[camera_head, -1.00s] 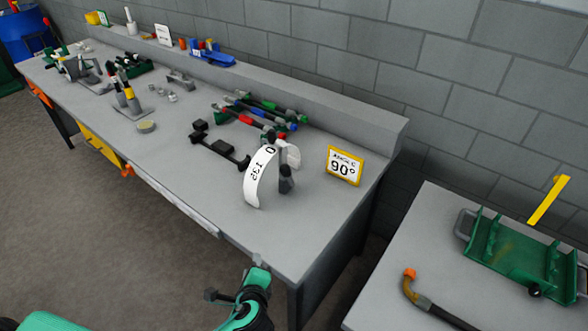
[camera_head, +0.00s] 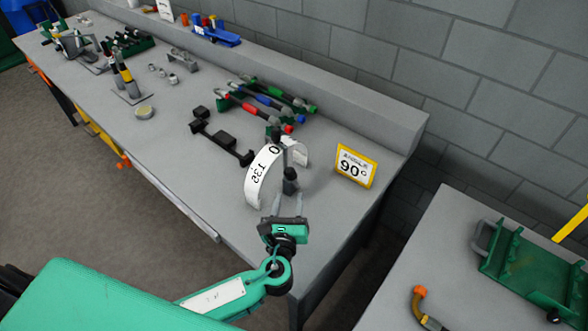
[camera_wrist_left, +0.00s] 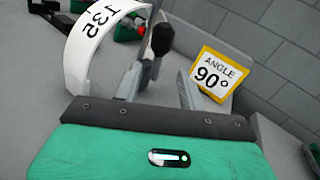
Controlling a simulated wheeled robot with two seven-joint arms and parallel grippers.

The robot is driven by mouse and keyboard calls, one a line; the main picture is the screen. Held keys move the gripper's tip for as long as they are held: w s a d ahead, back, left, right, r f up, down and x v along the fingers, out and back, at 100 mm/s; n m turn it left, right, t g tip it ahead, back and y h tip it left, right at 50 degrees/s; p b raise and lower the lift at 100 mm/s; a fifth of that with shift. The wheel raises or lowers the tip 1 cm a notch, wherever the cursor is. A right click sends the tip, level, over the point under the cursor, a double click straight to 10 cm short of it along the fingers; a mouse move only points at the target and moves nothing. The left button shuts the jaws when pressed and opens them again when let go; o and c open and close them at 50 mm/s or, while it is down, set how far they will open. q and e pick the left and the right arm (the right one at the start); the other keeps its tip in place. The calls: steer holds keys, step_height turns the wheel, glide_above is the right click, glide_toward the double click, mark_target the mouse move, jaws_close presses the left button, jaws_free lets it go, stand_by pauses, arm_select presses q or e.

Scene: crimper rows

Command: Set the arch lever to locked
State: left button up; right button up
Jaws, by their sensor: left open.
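The white arch (camera_head: 262,177) with printed numbers stands near the right end of the long grey bench. Its lever has a dark knob (camera_head: 290,181) on the right side of the arch, low down near the bench top. My left gripper (camera_head: 288,203) is open and empty just in front of the knob. In the left wrist view, the knob (camera_wrist_left: 162,38) shows just beyond the open fingers (camera_wrist_left: 160,85), nearer the left finger, with the arch (camera_wrist_left: 88,45) to the left. I cannot tell whether a finger touches the knob. My right gripper is out of view.
A yellow-framed "ANGLE 90°" sign (camera_head: 356,166) stands right of the arch. A black bender tool (camera_head: 220,143) and a rack of coloured-handled tools (camera_head: 262,102) lie behind and left. A second table (camera_head: 436,240) holds a green tray (camera_head: 535,268).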

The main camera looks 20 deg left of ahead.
mark_target(293, 174)
arm_select(q)
steer(key=w, duration=0.3)
steer(key=w+a+p, duration=0.1)
steer(key=w, duration=0.5)
steer(key=shift+w+a, duration=0.25)
steer(key=shift+a, duration=0.15)
steer(key=shift+w+f+p, duration=0.1)
steer(key=shift+w+p, duration=0.2)
steer(key=shift+w, duration=0.05)
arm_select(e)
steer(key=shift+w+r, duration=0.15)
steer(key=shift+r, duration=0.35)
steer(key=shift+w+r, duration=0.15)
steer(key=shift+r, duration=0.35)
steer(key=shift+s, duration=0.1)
arm_select(q)
jaws_close()
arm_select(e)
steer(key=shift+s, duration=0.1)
